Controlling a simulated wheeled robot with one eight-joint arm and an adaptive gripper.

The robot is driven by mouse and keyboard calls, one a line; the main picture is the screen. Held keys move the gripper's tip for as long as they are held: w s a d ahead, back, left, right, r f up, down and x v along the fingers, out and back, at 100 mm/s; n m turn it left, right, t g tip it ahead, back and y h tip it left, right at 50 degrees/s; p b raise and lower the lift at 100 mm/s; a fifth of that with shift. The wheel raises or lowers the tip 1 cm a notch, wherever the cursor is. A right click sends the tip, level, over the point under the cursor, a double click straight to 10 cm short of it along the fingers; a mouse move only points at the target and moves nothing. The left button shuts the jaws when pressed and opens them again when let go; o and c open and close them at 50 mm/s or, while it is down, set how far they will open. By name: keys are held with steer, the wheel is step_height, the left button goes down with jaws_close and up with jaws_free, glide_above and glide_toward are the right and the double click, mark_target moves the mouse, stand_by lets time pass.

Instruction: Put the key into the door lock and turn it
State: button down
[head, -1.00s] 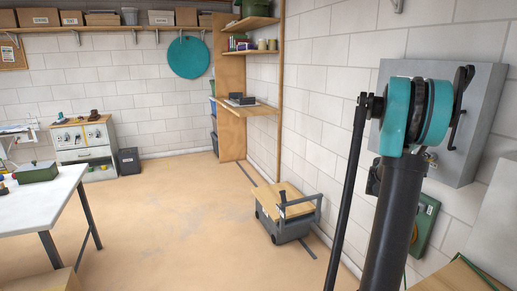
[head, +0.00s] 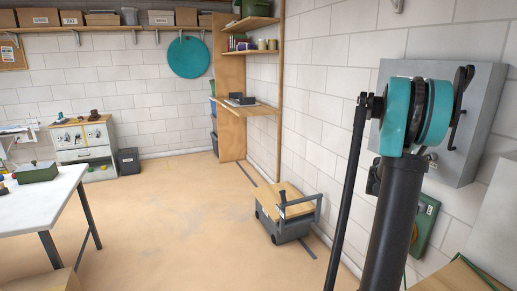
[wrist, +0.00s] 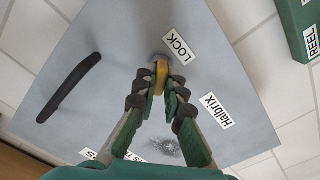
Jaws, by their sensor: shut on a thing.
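The grey cabinet door (wrist: 105,60) fills most of the wrist view, and the grey cabinet also shows on the right wall in the head view (head: 483,125). My gripper (wrist: 159,84) is shut on a yellow key (wrist: 161,71). The key points at the round lock (wrist: 159,57), beside a white LOCK label (wrist: 180,47). The key's far end is hidden at the lock, so I cannot tell whether or how deep it is in. A black handle (wrist: 69,87) stands on the door to the left. In the head view my arm hides the work area.
A green box (wrist: 307,22) with a REEL label is on the wall at the upper right of the wrist view. A Halbrix label (wrist: 215,111) is on the door. A grey cart (head: 290,228) stands by the wall; open floor lies left of it.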

steer(key=shift+d+r+m, duration=0.1)
steer(key=shift+m, duration=0.6)
steer(key=c, duration=1.5)
jaws_free()
steer(key=shift+c, duration=0.2)
steer(key=v, duration=0.9)
